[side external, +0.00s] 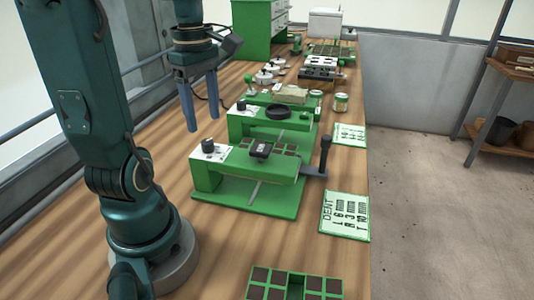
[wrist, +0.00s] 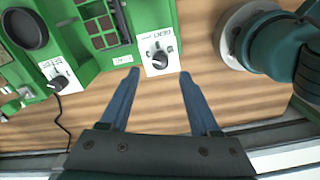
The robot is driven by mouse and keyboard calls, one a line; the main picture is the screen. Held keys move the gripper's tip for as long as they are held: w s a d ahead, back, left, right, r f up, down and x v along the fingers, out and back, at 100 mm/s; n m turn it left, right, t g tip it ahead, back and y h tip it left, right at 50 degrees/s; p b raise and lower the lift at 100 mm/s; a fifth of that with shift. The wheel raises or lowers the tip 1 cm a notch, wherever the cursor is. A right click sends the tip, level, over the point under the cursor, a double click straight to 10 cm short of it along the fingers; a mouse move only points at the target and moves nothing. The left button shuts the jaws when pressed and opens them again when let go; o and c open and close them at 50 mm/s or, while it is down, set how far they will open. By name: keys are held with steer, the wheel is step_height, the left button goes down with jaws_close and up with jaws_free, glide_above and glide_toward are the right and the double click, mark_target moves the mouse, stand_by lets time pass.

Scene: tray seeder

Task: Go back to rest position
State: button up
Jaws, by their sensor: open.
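My gripper (side external: 200,128) hangs above the wooden bench (side external: 165,180), left of the green seeder machines in the side view. In the wrist view its two blue fingers (wrist: 159,75) are apart with nothing between them. The nearer green seeder (side external: 238,200) has a black knob on a white panel and a dark lever at its right end. Its white dial panel (wrist: 160,52) shows just beyond the fingertips in the wrist view. A second green seeder (side external: 238,127) with a round black dish stands behind it.
A green cell tray (side external: 295,293) with dark cells lies at the bench's front edge. A green-bordered card (side external: 344,217) lies at the right edge. Several small items, a green drawer cabinet (side external: 260,30) and a white box (side external: 324,23) stand at the back. Bare wood lies left of the seeders.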

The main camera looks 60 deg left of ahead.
steer(key=d+f+m+t, duration=0.1)
steer(key=d+m+t, duration=0.4)
steer(key=d+m, duration=1.1)
steer(key=m, duration=0.7)
steer(key=shift+d+t, duration=0.3)
steer(key=shift+d, duration=0.1)
